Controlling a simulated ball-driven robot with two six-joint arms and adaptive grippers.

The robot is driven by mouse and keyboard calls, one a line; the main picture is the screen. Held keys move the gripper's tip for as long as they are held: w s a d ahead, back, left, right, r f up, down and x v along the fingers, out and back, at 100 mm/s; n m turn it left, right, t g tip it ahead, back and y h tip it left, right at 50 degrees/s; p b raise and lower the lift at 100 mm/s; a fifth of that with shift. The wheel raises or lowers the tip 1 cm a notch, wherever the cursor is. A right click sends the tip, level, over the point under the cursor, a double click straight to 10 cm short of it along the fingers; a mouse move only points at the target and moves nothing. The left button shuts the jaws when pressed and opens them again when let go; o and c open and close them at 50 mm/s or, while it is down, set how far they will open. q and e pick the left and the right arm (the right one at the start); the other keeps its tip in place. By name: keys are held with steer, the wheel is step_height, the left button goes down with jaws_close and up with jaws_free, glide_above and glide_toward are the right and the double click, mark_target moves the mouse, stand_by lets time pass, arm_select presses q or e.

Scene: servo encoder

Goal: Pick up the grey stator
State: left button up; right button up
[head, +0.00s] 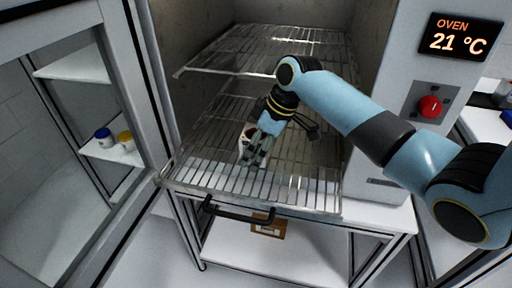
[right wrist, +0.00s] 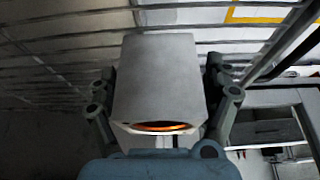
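The grey stator (right wrist: 157,75) is a block-like body with an orange copper glint in its round opening, large in the right wrist view. In the head view its pale side (head: 244,143) shows just left of my right gripper (head: 254,158), over the pulled-out oven rack. In the right wrist view my right gripper (right wrist: 162,98) has one finger against each side of the stator, with no clear gap, so it looks shut on it. The fingers hide part of the stator in the head view. My left gripper is not in view.
The oven rack (head: 300,193) sticks out of the open oven, with another rack (head: 230,62) above and behind it. The oven door with a window stands open at left. Jars (head: 103,137) sit on a shelf behind it.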

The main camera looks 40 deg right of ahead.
steer(key=c, duration=1.6)
steer(key=shift+o, duration=0.2)
